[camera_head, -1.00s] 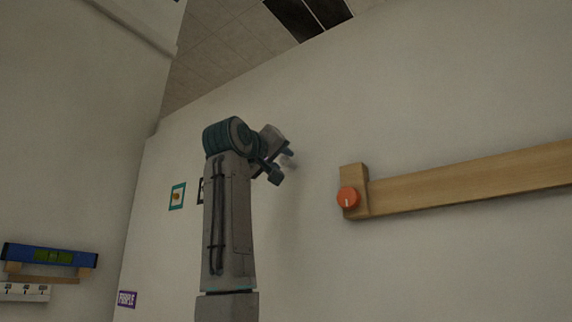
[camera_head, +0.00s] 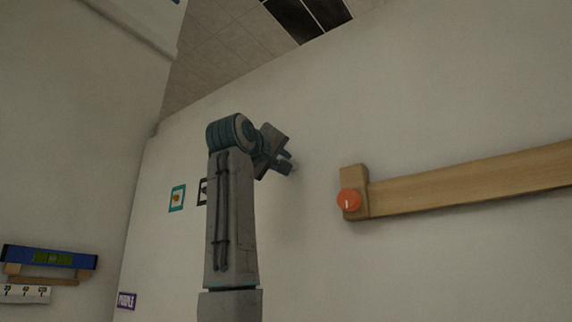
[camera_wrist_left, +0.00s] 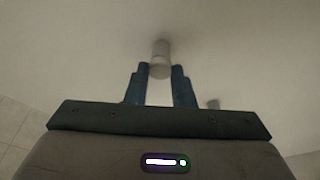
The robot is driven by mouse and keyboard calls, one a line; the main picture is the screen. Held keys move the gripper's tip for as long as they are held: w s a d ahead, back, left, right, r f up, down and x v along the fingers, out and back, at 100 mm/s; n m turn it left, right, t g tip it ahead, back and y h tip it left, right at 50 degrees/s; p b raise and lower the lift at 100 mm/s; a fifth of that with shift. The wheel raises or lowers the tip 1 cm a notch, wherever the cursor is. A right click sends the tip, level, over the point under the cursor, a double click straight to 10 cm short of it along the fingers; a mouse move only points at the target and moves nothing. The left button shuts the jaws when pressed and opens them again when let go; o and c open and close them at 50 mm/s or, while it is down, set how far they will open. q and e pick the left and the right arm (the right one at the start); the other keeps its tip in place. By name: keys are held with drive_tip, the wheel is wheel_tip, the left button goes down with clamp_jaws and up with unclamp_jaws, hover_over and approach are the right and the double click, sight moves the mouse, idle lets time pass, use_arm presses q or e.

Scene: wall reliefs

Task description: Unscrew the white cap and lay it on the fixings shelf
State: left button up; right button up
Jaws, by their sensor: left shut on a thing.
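The white cap (camera_wrist_left: 160,69) is a small pale round piece on the wall, and it sits between my fingertips in the left wrist view. My left gripper (camera_wrist_left: 160,72) is shut on it. In the head view my left gripper (camera_head: 288,163) reaches to the wall from the left, and the cap is mostly hidden behind its fingers. I cannot pick out a fixings shelf for certain in these views. My right gripper is not in view.
A wooden rail (camera_head: 470,180) with an orange knob (camera_head: 349,200) is on the wall to the right. A blue level (camera_head: 50,257) rests on wooden brackets at lower left. The wall between gripper and rail is bare.

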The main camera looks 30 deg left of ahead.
use_arm(q)
drive_tip(key=shift+n, duration=1)
drive_tip(key=shift+r+n+g+y+p, duration=0.1)
drive_tip(key=shift+n+g+y+p, duration=0.45)
drive_tip(key=shift+n, duration=2.25)
drive_tip(key=shift+g, duration=0.25)
drive_tip(key=shift+r+n+g+h+p, duration=0.1)
drive_tip(key=shift+n+g+h+p, duration=0.3)
drive_tip(key=shift+n, duration=2)
